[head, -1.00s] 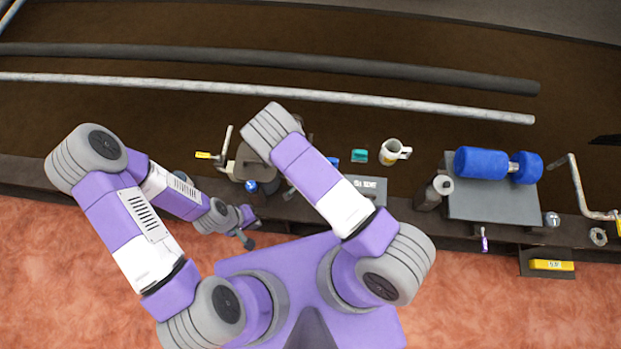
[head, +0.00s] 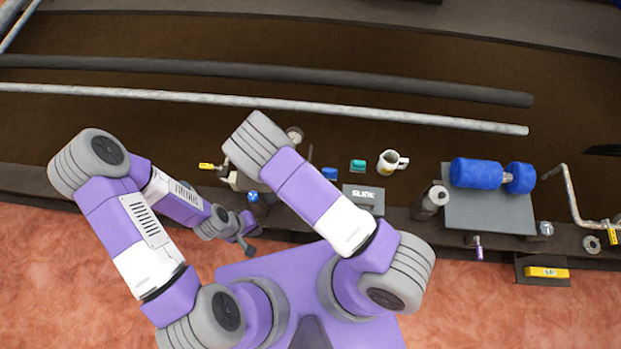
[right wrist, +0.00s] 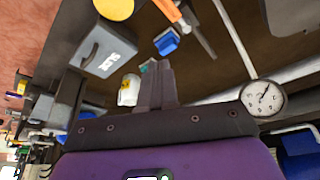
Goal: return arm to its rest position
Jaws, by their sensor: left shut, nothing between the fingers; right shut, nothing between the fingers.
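My left gripper (head: 246,241) hangs low at the front edge of the workbench in the head view, shut and empty. It is small and partly behind its own wrist. My left arm is folded, its elbow at the left. My right arm reaches forward over the bench and its forearm and gripper are hidden under its upper links in the head view. In the right wrist view my right gripper (right wrist: 156,86) is shut, with its narrow grey fingers together and nothing held. A white mug (right wrist: 130,90) appears beside the fingers there; contact cannot be told.
A grey box marked SLIDE (head: 363,199), a teal block (head: 358,165) and the mug (head: 391,161) stand on the bench. A grey plate (head: 489,211) bears a blue roller (head: 477,173). A dial gauge (right wrist: 262,98) is near the right gripper. Long pipes (head: 250,103) lie behind.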

